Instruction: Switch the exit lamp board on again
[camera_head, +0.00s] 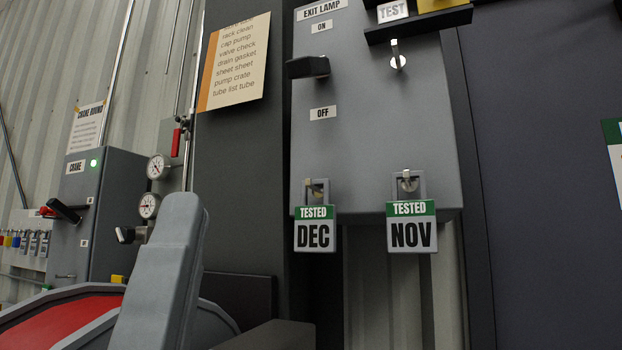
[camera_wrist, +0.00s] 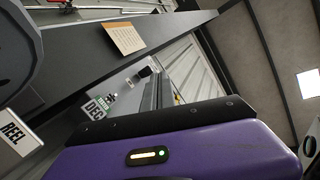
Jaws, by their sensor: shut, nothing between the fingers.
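The exit lamp board is a grey box (camera_head: 360,150) in the head view, labelled EXIT LAMP. Its black handle (camera_head: 308,67) juts left, about midway between the ON label (camera_head: 322,27) and the OFF label (camera_head: 323,113). Two tags, TESTED DEC (camera_head: 315,235) and TESTED NOV (camera_head: 411,233), hang from hasps at its lower edge. The board also shows small and tilted in the wrist view (camera_wrist: 124,90), with the DEC tag (camera_wrist: 96,107). My gripper (camera_wrist: 165,118), black at the front of a purple body, is shut and empty, apart from the board. Its fingertips are hard to make out.
A dark ledge (camera_head: 420,24) with a TEST label juts over a metal toggle (camera_head: 397,55). A paper list (camera_head: 234,62) hangs left of the board. Further left are a CRANE box (camera_head: 100,200) and gauges (camera_head: 149,206). A REEL sign (camera_wrist: 15,135) shows in the wrist view.

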